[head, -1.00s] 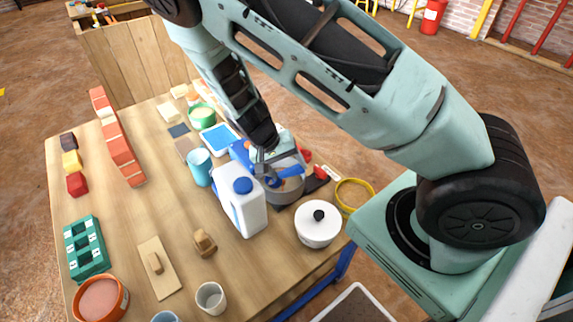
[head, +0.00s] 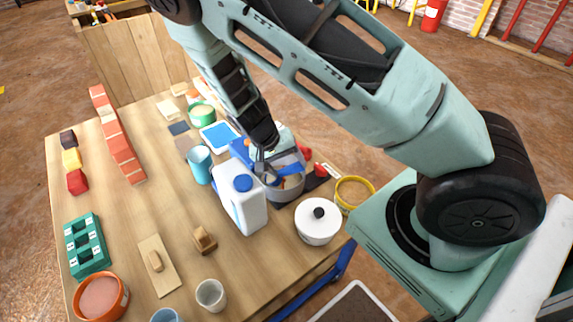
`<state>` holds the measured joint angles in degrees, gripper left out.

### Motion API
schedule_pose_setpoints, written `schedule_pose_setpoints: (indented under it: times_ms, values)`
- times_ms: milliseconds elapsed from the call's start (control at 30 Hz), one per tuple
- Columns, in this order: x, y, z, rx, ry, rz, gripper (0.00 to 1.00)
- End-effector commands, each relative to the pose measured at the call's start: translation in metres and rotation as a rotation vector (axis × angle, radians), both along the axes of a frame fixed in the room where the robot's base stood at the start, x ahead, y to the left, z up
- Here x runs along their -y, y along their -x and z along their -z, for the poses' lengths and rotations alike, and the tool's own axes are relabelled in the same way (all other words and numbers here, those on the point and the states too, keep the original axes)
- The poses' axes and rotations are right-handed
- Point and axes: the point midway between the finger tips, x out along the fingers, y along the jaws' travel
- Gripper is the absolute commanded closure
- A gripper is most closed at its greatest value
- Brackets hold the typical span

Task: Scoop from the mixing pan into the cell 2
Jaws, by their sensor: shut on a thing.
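Orange-brown bits show inside the pan; whether the scoop holds any cannot be told. The jug and gripper hide part of the pan. A green block with several labelled cells (head: 88,262) sits at the left; its labels are too small to read, so cell 2 cannot be picked out. An orange tub (head: 123,298) with a pinkish fill stands at the front left.
The white jug with blue cap (head: 240,207) stands close in front of the gripper. A blue cup (head: 199,165) and brick wall (head: 117,140) stand leftward. The table's middle is mostly clear.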

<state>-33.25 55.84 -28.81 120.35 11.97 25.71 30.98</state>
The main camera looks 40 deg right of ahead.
Motion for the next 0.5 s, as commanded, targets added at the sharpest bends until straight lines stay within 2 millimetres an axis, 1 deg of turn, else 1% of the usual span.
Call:
schedule_pose_setpoints:
  times_ms: [67, 500]
  values:
    - [0.0, 0.002, 0.0, -0.006, 0.001, 0.001, 0.63]
    - [0.0, 0.001, -0.037, -0.003, 0.001, 0.001, 0.63]
